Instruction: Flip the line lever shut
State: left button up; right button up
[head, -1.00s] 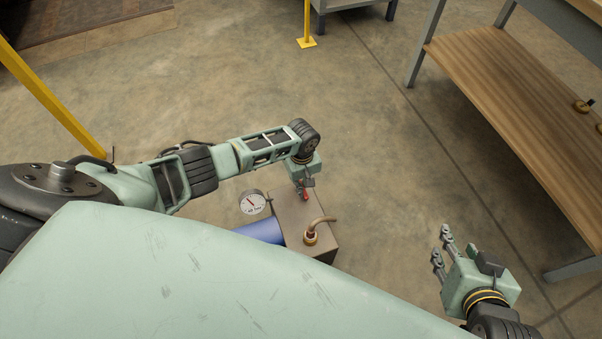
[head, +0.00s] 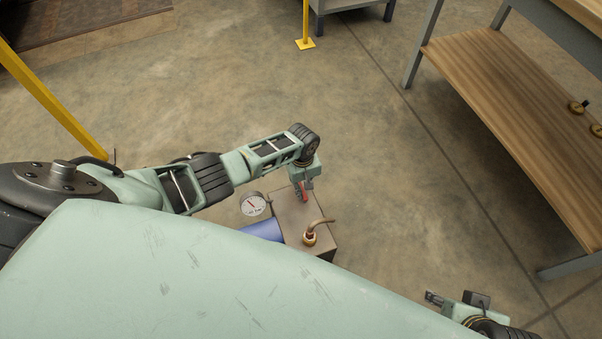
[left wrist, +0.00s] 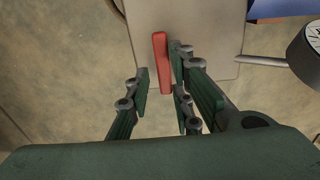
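The red line lever (left wrist: 162,62) shows as a long bar over the grey metal box in the left wrist view; in the head view only a small red part (head: 305,195) shows beside my fingers. My left gripper (left wrist: 163,84) is open, with a finger to the left of the lever and two to the right. The lever lies close to the upper right finger; I cannot tell if they touch. My right gripper (head: 432,298) is at the lower right, away from the box, its fingers seen edge-on.
A bench with a wooden shelf (head: 510,110) stands at the right. A yellow post (head: 306,30) stands at the back. Open floor lies between.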

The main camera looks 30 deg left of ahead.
pick_arm(q)
jog(key=shift+o, duration=0.9)
jog(key=shift+d, duration=0.15)
jog(key=shift+o, duration=0.2)
jog(key=shift+s+f, duration=0.1)
jog(key=shift+a, duration=0.2)
notch_tip(320, 180, up, 12)
